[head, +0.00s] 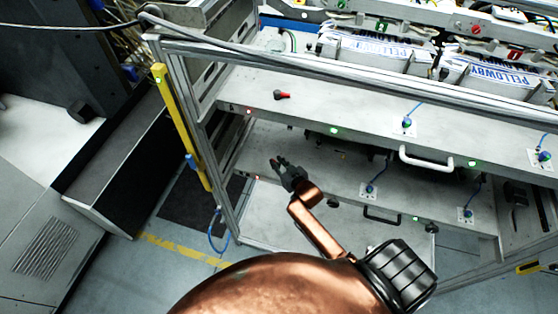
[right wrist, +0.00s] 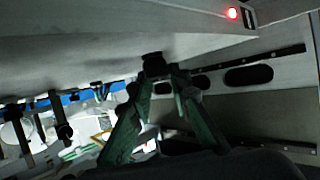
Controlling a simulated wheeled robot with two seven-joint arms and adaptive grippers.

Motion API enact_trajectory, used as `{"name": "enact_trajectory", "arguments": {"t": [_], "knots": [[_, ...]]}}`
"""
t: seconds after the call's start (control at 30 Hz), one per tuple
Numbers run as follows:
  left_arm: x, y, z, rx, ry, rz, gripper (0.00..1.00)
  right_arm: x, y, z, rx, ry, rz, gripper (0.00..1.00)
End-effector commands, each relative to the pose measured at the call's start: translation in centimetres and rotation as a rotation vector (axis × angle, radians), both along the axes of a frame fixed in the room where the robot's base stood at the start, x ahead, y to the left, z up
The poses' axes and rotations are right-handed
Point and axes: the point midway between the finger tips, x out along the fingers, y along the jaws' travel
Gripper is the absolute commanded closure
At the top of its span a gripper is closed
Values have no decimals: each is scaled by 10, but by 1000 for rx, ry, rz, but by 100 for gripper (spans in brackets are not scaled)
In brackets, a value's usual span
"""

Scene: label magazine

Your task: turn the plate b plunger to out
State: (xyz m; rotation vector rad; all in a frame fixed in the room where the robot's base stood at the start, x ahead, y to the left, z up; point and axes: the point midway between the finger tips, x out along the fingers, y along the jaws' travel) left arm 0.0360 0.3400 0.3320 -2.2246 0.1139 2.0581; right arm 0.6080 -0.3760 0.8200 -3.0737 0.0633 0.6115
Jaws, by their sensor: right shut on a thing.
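My right gripper (head: 279,165) reaches up to the front of the lower grey plate (head: 330,185), at its left end. In the right wrist view, its two green fingers (right wrist: 156,75) come together on a small dark plunger knob (right wrist: 153,62). The gripper is shut on this knob. In the head view the held knob is mostly hidden by the fingers, and its turn position cannot be told. My left gripper is not in view.
Red lamps show on the upper plate (head: 249,111) and the lower plate (head: 257,178). A white handle (head: 412,158) and a black handle (head: 381,216) stick out on the right. Blue cables (head: 416,108) hang by the fronts. A yellow post (head: 180,125) stands left.

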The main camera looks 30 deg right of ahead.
Motion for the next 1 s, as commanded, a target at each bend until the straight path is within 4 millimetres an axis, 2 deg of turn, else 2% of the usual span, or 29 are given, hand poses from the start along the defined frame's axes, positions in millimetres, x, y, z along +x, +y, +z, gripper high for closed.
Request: {"name": "enact_trajectory", "arguments": {"t": [0.03,0.23,0.5,0.9,0.93,1.0], "knots": [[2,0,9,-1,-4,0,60,1,0,7,-6,-4,31,100],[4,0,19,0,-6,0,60,2,1,5,-4,-6,137,100],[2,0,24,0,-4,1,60,1,2,2,-1,-5,232,100],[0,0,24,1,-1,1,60,-1,0,1,2,-3,240,100],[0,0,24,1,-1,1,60,-1,0,1,2,-2,240,81],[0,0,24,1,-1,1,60,-1,0,1,2,-2,240,76]]}}
